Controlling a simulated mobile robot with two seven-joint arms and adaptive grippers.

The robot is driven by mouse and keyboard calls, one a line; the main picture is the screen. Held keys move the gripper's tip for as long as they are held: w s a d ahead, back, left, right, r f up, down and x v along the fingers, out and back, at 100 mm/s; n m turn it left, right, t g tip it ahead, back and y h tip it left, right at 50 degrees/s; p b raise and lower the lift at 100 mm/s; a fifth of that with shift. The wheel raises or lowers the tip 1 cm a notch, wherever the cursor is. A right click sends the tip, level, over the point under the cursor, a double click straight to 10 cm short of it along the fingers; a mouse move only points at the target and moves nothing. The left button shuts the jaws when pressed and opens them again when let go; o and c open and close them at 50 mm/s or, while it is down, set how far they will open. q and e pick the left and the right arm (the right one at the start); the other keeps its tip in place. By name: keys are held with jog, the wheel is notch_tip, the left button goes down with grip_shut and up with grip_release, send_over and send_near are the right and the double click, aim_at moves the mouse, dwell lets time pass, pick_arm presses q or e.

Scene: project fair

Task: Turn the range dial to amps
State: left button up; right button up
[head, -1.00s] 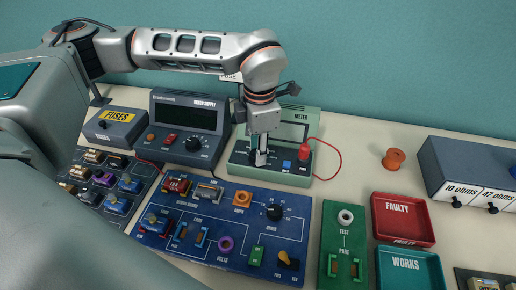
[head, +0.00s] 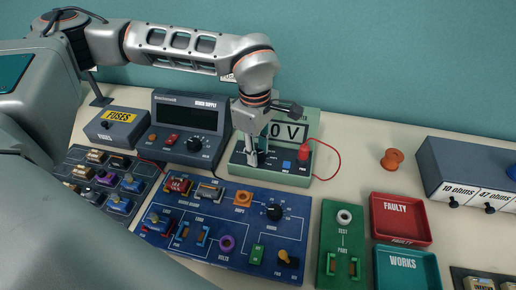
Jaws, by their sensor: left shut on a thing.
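The green meter (head: 297,179) stands at the back middle of the table, beside the bench supply. Its display (head: 291,132) is partly hidden by my left arm and shows "0 V" in the visible part. My left gripper (head: 254,162) points down at the left part of the meter's front panel. It is shut on the range dial there, and its fingers hide the dial and any marks around it. A red plug (head: 304,152) with a red lead and a blue button (head: 286,166) sit to the right of the fingers. My right gripper is not in view.
The bench supply (head: 165,112) stands close on the left of the meter. The blue circuit board (head: 216,262) lies just in front. A red FAULTY tray (head: 401,240), a teal WORKS tray and an orange spool (head: 393,159) are to the right. Bare table lies around the spool.

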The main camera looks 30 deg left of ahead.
pick_arm(q)
jog(key=shift+m, duration=1.7)
jog(key=shift+p, duration=0.3)
jog(key=o, duration=1.1)
jog(key=r, duration=1.2)
jog(key=shift+s+a, duration=0.15)
jog(key=shift+s, duration=0.2)
